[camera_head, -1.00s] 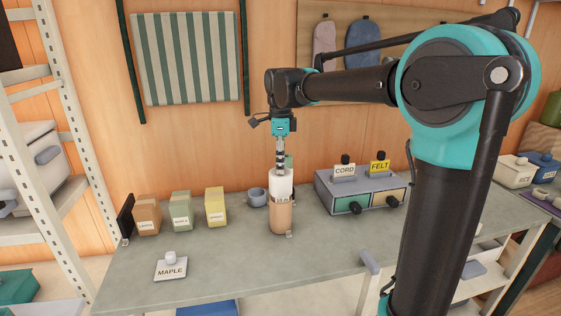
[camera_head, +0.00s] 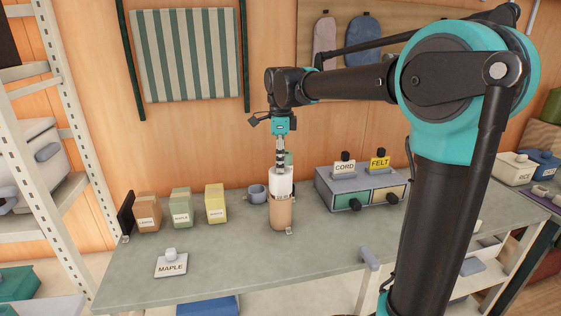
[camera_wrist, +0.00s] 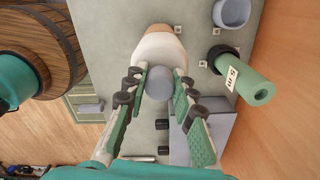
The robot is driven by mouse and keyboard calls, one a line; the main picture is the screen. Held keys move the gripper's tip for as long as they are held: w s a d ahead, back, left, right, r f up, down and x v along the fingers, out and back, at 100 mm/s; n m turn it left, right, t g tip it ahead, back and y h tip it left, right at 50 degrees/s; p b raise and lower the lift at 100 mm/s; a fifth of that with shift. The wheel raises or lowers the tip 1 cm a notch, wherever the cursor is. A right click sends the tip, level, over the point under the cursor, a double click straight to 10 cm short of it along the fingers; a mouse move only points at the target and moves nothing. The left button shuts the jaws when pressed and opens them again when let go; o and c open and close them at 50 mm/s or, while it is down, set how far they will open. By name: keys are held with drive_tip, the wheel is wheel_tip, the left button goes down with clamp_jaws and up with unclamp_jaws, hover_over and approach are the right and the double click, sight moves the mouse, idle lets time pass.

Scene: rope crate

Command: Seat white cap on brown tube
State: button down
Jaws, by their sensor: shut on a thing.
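The brown tube (camera_head: 281,216) stands upright on the grey bench. The white cap (camera_head: 281,182) sits at its top end, in line with it, and covers the tube's upper part. In the wrist view the white cap (camera_wrist: 158,44) shows with a grey round knob (camera_wrist: 159,82) on it, and a little of the brown tube shows beyond its far edge. My gripper (camera_head: 281,168) is above the tube, pointing down. In the wrist view my gripper (camera_wrist: 160,80) has its fingers on both sides of the knob, shut on it. I cannot tell how deep the cap sits.
A grey cup (camera_head: 257,193) and a grey drawer unit (camera_head: 345,186) stand close by. Brown, green and yellow boxes (camera_head: 215,204) stand at the left. A MAPLE sign (camera_head: 171,265) is in front. A green roll (camera_wrist: 252,86) stands near the tube.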

drive_tip(key=shift+f, duration=0.85)
idle(0.4)
drive_tip(key=c, duration=1.2)
unclamp_jaws()
